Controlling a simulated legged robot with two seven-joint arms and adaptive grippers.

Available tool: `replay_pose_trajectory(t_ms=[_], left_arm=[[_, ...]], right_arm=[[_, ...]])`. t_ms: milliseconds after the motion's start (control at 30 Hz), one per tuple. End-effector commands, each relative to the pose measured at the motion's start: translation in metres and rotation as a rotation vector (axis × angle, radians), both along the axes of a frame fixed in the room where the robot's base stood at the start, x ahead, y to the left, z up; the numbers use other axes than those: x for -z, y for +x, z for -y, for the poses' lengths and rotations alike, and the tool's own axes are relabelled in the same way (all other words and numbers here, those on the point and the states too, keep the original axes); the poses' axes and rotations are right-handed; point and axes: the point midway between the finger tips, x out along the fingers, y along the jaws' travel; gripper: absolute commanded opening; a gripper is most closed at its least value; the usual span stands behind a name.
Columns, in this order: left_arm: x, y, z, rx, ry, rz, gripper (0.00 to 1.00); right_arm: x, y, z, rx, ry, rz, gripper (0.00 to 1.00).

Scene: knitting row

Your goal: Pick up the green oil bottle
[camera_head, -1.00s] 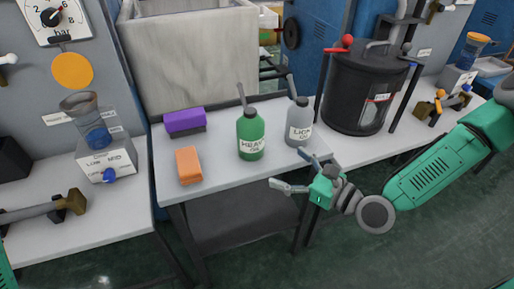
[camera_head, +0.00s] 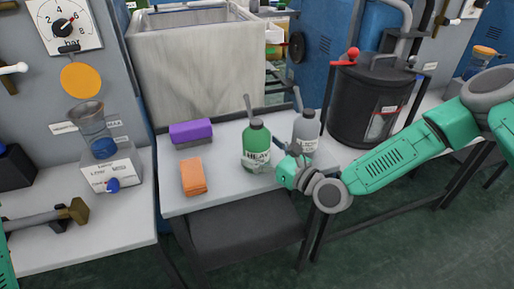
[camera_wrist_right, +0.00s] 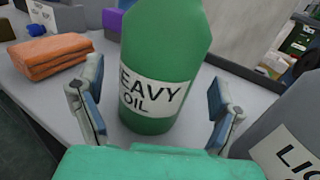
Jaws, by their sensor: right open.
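The green oil bottle (camera_head: 257,146), labelled as heavy oil, stands upright on the small table (camera_head: 225,191). It fills the middle of the right wrist view (camera_wrist_right: 160,65). My right gripper (camera_wrist_right: 155,108) is open, with one finger to each side of the bottle's lower part in that view. My left gripper is not in view; only a sliver of green shows at the left edge.
A grey bottle (camera_head: 306,130) stands close on the right of the green one. An orange folded cloth (camera_head: 193,176) and a purple block (camera_head: 191,131) lie to the left. A black pot (camera_head: 368,105) stands further right, and a big grey bin (camera_head: 195,65) is behind.

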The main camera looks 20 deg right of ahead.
Motion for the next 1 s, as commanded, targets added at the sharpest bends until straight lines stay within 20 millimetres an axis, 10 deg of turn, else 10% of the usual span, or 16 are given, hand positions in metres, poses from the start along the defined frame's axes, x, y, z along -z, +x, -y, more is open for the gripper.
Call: replay_pose_trajectory(t_ms=[400,600,1000], left_arm=[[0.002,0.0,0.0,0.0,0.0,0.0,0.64],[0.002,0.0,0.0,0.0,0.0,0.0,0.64],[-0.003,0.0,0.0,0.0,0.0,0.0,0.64]], right_arm=[[0.0,0.016,-0.009,-0.001,0.001,0.0,0.82],[0.0,0.016,-0.009,-0.001,0.0,0.0,0.21],[-0.021,0.017,-0.008,0.0,0.002,0.006,0.21]])
